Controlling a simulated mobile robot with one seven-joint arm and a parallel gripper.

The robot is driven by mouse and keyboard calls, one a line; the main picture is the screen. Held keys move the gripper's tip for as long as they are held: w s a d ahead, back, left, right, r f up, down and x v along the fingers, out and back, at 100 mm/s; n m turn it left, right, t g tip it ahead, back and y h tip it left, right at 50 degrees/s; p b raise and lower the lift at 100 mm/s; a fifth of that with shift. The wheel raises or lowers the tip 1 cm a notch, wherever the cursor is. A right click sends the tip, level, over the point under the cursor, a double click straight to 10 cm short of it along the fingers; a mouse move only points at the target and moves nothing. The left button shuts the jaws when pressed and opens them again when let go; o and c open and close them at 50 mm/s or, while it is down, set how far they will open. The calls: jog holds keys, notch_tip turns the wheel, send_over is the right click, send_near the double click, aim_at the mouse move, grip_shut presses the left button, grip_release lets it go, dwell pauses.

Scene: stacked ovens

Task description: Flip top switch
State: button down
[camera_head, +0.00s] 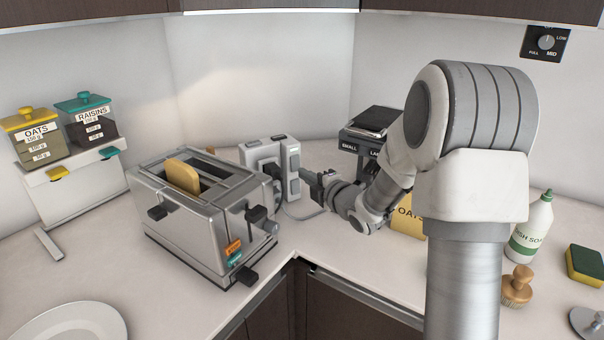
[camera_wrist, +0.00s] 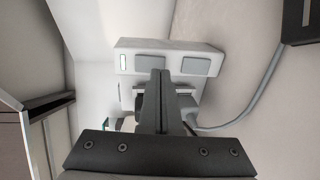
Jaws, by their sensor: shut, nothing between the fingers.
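A pale grey box with switches (camera_head: 270,158) stands on the counter behind the toaster. Its right face carries two grey rocker switches, the upper one (camera_head: 294,160) above the lower one (camera_head: 294,187). In the wrist view the two rockers lie side by side, one at left (camera_wrist: 150,62) and one at right (camera_wrist: 197,66). My gripper (camera_head: 307,178) is close to the switch face, shut and empty. Its fingertips (camera_wrist: 158,75) overlap the space just below the rockers; I cannot tell whether they touch the box.
A metal toaster (camera_head: 195,220) with bread stands to the left. A grey cable (camera_wrist: 255,95) runs from the box. Oats and raisins dispensers stand at far left.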

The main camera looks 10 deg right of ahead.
jog(key=shift+x, duration=1)
jog(key=shift+w+f+b, duration=0.15)
jog(key=shift+f+b, duration=0.2)
jog(key=shift+b, duration=0.9)
jog(key=shift+r+p, duration=0.3)
jog(key=shift+r, duration=0.05)
jog(key=shift+f, duration=0.1)
